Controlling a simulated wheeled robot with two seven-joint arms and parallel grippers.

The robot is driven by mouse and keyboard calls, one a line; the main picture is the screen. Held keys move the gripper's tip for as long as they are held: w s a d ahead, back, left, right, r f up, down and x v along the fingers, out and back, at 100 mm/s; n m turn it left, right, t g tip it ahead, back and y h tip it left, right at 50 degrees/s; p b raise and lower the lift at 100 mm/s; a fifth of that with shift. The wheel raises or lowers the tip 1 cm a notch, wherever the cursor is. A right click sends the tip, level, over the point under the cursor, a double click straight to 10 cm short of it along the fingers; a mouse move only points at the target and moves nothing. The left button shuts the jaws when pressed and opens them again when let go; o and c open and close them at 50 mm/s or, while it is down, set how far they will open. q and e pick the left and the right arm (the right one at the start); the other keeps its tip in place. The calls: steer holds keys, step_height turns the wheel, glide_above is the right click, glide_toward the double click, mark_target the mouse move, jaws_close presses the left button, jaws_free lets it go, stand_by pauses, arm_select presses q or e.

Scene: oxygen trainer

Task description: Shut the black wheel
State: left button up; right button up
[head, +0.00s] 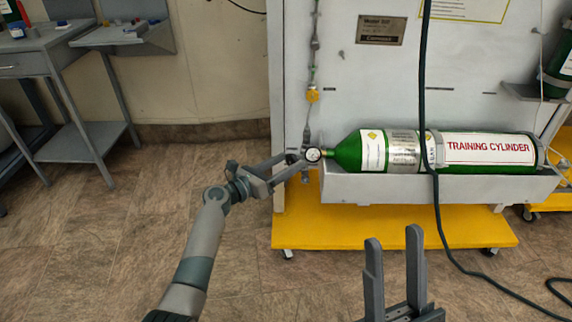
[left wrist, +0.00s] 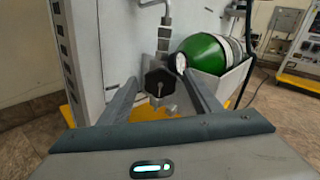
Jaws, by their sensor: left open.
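The black wheel (left wrist: 158,82) is a dark knob with several flat sides, seen face-on in the left wrist view. It sits on the valve fittings at the neck end of the green training cylinder (head: 350,152), which lies on its side. My left gripper (head: 296,163) is open at the valve. In the left wrist view its fingers (left wrist: 162,92) lie to the left and right of the wheel, with gaps visible; I cannot tell how far in depth they reach. In the head view the wheel is mostly hidden by the gripper. My right gripper (head: 394,236) is open and empty, low in front of the stand.
A round gauge (head: 313,154) sits beside the cylinder neck. A grey trough (head: 440,187) holds the cylinder above a yellow base (head: 390,228). A black hose (head: 423,90) hangs across the cylinder. A grey table (head: 35,58) stands at left; the floor between is clear.

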arm_select(q)
steer(key=shift+c, duration=0.2)
steer(key=c, duration=1)
